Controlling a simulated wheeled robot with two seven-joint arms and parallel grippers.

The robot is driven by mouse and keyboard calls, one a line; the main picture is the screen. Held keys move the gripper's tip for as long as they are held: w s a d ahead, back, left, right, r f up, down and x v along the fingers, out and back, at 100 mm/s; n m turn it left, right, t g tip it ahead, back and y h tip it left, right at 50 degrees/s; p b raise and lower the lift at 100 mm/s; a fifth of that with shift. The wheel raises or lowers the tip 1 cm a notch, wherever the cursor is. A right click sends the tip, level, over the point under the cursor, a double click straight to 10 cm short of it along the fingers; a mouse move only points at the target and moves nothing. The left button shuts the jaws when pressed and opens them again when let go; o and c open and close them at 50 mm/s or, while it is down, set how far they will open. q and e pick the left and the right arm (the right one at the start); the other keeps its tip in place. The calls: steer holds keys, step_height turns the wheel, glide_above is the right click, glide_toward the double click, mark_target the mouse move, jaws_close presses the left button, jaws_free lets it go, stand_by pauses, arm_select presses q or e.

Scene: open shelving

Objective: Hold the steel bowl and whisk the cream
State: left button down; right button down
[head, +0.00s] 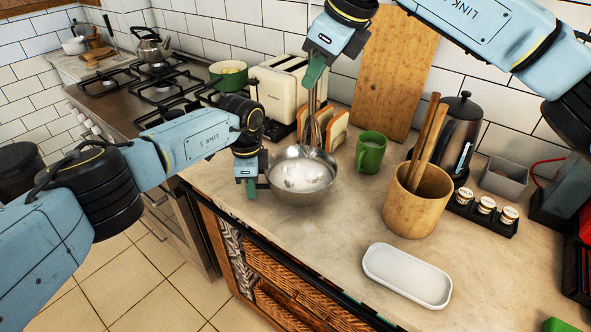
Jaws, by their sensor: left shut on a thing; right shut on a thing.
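The steel bowl (300,193) sits on the counter near its front edge, with white cream (301,176) inside. My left gripper (254,188) is at the bowl's left side, shut on its rim. My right gripper (317,72) is above the bowl, shut on the upright handle of the whisk (315,129). The whisk hangs down over the far part of the bowl. Its wires reach down to about the far rim, and I cannot tell whether they touch the cream.
A cream toaster (281,88) with bread slices stands behind the bowl. A green mug (370,152), a wooden utensil pot (417,205) and a white tray (407,276) are to the right. A green pot (229,76) is on the stove. Counter is clear in front of the mug.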

arm_select(q)
steer(key=c, duration=1.3)
jaws_free()
steer(key=shift+o, duration=0.2)
